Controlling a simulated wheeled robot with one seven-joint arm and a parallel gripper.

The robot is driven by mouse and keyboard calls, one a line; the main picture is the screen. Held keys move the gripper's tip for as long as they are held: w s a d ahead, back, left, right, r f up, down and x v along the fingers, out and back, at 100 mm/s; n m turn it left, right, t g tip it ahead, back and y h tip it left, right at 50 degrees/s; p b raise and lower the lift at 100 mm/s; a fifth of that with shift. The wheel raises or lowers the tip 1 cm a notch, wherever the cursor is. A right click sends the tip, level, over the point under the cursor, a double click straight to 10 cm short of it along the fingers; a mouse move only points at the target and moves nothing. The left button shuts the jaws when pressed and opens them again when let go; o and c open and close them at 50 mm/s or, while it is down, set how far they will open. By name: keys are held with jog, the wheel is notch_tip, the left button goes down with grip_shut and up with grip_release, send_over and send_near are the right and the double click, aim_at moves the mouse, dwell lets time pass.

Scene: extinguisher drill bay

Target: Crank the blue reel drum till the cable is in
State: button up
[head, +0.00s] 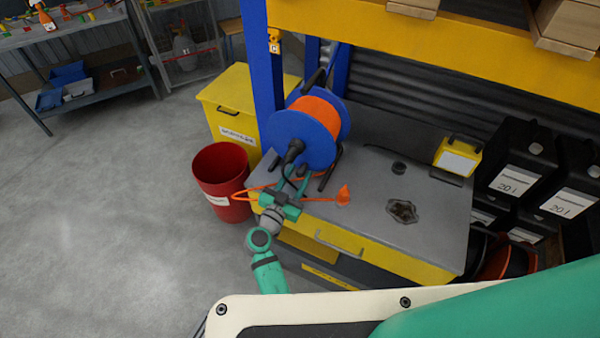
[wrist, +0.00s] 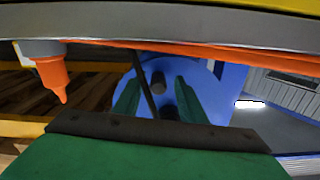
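The blue reel drum (head: 299,138) stands on a grey bench top, with orange cable (head: 319,110) wound between its flanges. A dark crank handle (head: 293,151) sticks out from its near face. Loose orange cable (head: 262,199) lies along the bench's front edge, beside an orange cone-shaped end piece (head: 343,195). My gripper (head: 294,178) is in front of the drum, just below the crank handle. In the wrist view its green fingers (wrist: 158,92) are apart, facing the blue drum (wrist: 215,85) with dark knobs between them. Contact cannot be told.
A red bin (head: 221,170) and a yellow box (head: 233,110) stand left of the bench. A blue post (head: 262,70) rises behind the drum. A yellow case (head: 458,155) and black canisters (head: 520,160) are at the right. The floor at left is clear.

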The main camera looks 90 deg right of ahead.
jog(key=shift+x, duration=0.9)
jog(key=shift+s+a, duration=0.1)
jog(key=shift+s, duration=0.1)
grip_shut()
jog(key=shift+w, duration=0.15)
